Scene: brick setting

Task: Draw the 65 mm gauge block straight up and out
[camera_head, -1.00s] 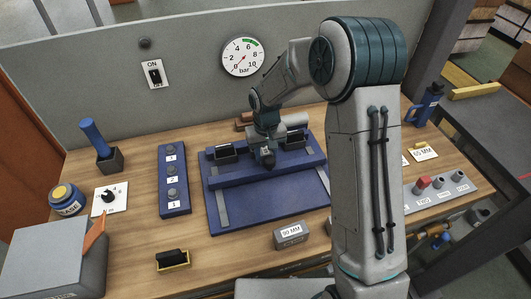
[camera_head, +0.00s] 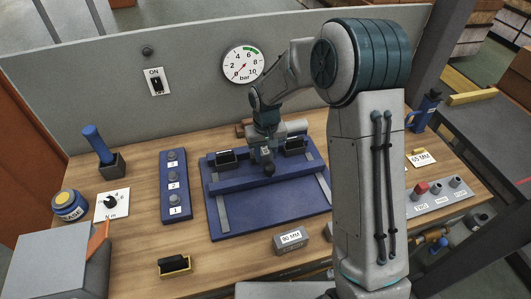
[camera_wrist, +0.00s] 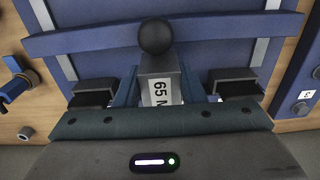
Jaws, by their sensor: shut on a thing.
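The 65 mm gauge block (camera_wrist: 158,68) is a grey block with a white "65 M…" label, partly cut off in the wrist view. My gripper (camera_wrist: 160,92) is shut on it, one blue finger on each side. In the head view my gripper (camera_head: 264,150) is over the blue fixture (camera_head: 228,222), between two dark blocks (camera_head: 225,156) (camera_head: 295,145). A black ball knob (camera_wrist: 156,36) shows just beyond the block in the wrist view. The block's lower end is hidden, so I cannot tell whether it is clear of the fixture.
A 90 MM block (camera_head: 291,242) stands in front of the fixture. A blue button panel (camera_head: 175,190) lies to its left. A 65 MM card (camera_head: 421,159) and a grey strip with several posts (camera_head: 440,192) are at the right. A wall with a pressure gauge (camera_head: 243,64) stands behind.

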